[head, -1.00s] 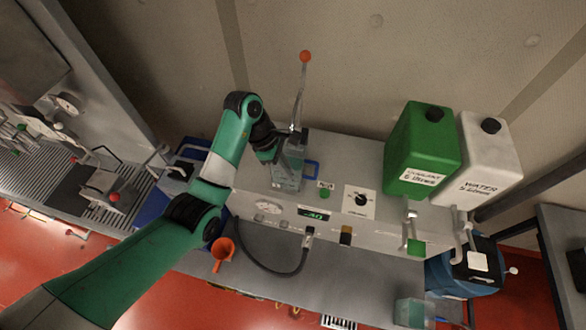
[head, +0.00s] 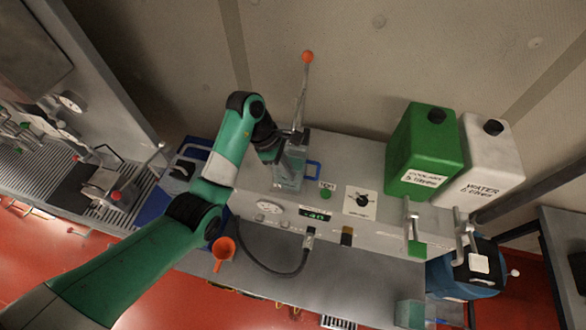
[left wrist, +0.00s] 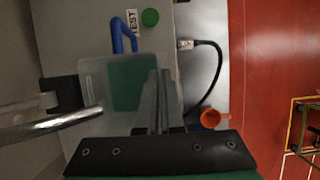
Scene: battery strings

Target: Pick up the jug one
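A clear jug (head: 287,174) with a blue handle (head: 314,168) stands on the grey bench unit at the foot of the lever. In the left wrist view the clear jug (left wrist: 130,85) fills the middle, its blue handle (left wrist: 122,36) at the top. My left gripper (head: 280,153) is right at the jug's top in the head view. In the left wrist view its grey fingers (left wrist: 160,102) overlap the jug's right part. I cannot tell whether they grip it. My right gripper is not in view.
A lever with an orange knob (head: 307,57) rises close behind the gripper. A green coolant tank (head: 425,150) and a white water tank (head: 485,165) stand to the right. An orange funnel (head: 223,249) and a black hose (head: 270,268) are in front. Another clear container (head: 409,313) is lower right.

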